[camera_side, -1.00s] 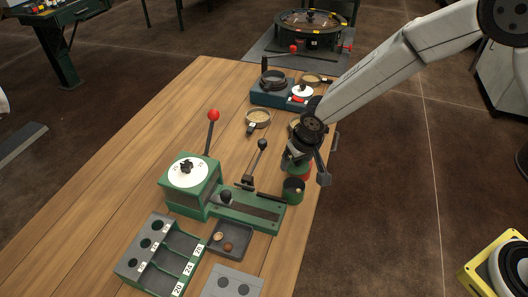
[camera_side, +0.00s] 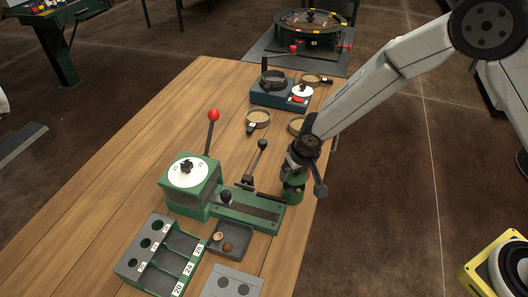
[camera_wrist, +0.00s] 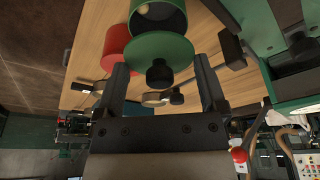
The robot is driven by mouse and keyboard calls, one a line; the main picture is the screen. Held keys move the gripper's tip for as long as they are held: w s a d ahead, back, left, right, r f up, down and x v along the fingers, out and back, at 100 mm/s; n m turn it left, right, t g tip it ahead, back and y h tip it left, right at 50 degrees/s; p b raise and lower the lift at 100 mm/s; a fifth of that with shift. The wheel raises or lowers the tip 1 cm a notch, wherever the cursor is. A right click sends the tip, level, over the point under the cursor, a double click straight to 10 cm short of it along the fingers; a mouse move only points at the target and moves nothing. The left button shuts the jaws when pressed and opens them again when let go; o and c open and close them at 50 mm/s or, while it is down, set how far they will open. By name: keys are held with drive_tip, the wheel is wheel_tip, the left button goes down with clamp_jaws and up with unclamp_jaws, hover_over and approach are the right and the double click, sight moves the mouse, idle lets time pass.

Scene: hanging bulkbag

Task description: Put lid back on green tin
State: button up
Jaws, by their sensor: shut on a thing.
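The green lid (camera_wrist: 160,52) with its black knob (camera_wrist: 159,74) is between the fingers of my gripper (camera_wrist: 162,62), which is shut on it. The green tin (camera_wrist: 174,20) stands open just beyond the lid in the wrist view, with a small pale thing inside. The lid overlaps part of the tin's mouth in that view; whether they touch is unclear. In the side view, my gripper (camera_side: 295,174) is right above the green tin (camera_side: 291,197), hiding most of its top.
A red tin (camera_wrist: 114,45) stands close beside the green tin in the wrist view. In the side view, a green press (camera_side: 192,186) with a red-knobbed lever stands to the left, and a grey tray (camera_side: 230,252) lies in front. The left tabletop (camera_side: 110,180) is clear.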

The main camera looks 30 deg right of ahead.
drive_tip(key=shift+f, duration=1.15)
drive_tip(key=shift+f, duration=0.2)
idle(1.5)
drive_tip(key=o, duration=0.9)
drive_tip(key=shift+r, duration=0.15)
drive_tip(key=shift+r, duration=3.35)
drive_tip(key=shift+c, duration=0.3)
clamp_jaws()
